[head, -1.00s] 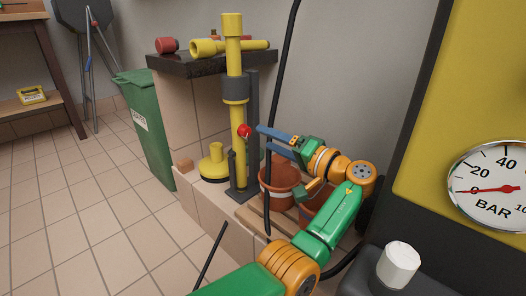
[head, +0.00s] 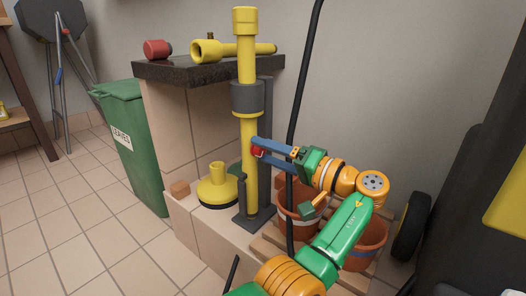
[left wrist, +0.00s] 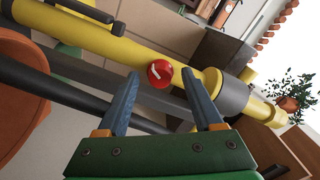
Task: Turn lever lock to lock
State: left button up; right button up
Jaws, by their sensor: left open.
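A red round knob with a white bar mark (left wrist: 160,73) sits on the side of an upright yellow pipe (head: 248,130). The knob also shows in the head view (head: 258,152), partly covered by my finger. My left gripper (head: 257,151) comes in from the right with its blue fingers open. In the left wrist view my left gripper (left wrist: 160,76) has one fingertip on each side of the knob, with gaps beside it. Whether the fingers touch it I cannot tell. My right gripper is not in view. I cannot make out a separate lever arm on the knob.
A dark hose (head: 298,100) hangs close by my left wrist. Terracotta pots (head: 369,243) stand below my arm. A dark counter (head: 190,70) holds yellow and red parts. A green bin (head: 137,150) stands at left, with clear tiled floor in front.

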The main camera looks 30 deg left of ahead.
pick_arm(q)
grip_shut()
jog(key=shift+n+p, duration=0.35)
jog(key=shift+n, duration=0.85)
jog(key=n, duration=0.3)
jog(key=shift+n, duration=0.4)
jog(key=n+b, duration=0.1)
jog(key=n, duration=0.4)
jog(key=shift+n, duration=0.5)
